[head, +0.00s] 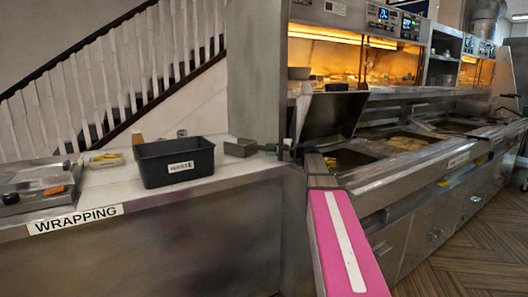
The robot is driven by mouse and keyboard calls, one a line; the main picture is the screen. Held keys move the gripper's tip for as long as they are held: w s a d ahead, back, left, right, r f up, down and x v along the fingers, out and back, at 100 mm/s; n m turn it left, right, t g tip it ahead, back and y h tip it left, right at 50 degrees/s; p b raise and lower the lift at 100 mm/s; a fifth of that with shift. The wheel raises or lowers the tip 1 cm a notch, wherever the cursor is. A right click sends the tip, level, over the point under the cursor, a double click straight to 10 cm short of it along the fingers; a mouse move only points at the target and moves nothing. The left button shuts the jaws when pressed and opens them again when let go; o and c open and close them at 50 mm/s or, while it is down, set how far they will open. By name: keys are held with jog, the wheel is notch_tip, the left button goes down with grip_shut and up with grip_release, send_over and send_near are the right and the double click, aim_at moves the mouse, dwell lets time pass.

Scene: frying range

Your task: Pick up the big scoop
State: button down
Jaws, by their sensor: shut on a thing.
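The big scoop (240,148) is a grey metal scoop with a dark handle. It is at the right end of the wrapping counter, right of the black waste bin. Its handle points right and meets my gripper (282,149), which is small and dark in the head view. My gripper is shut on the handle. I cannot tell whether the scoop rests on the counter or is held just above it. The fingertips are too small to make out clearly.
The black waste bin (174,163) stands left of the scoop on the wrapping counter (225,170). A metal device (35,185) is at far left. A raised metal lid (331,114) and fryer vats (402,143) lie to the right. Wooden floor (455,270) is clear at lower right.

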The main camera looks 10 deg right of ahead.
jog(key=shift+r, duration=0.4)
jog(key=r, duration=0.1)
jog(key=s+r, duration=0.1)
jog(key=r, duration=0.1)
jog(key=shift+s+a+r, duration=0.15)
jog(key=shift+a+r, duration=0.05)
jog(key=shift+r, duration=0.1)
jog(key=s+a+r, duration=0.3)
jog(key=s+r, duration=0.3)
jog(key=s, duration=0.4)
jog(key=shift+r, duration=0.15)
jog(key=shift+w+a, duration=0.1)
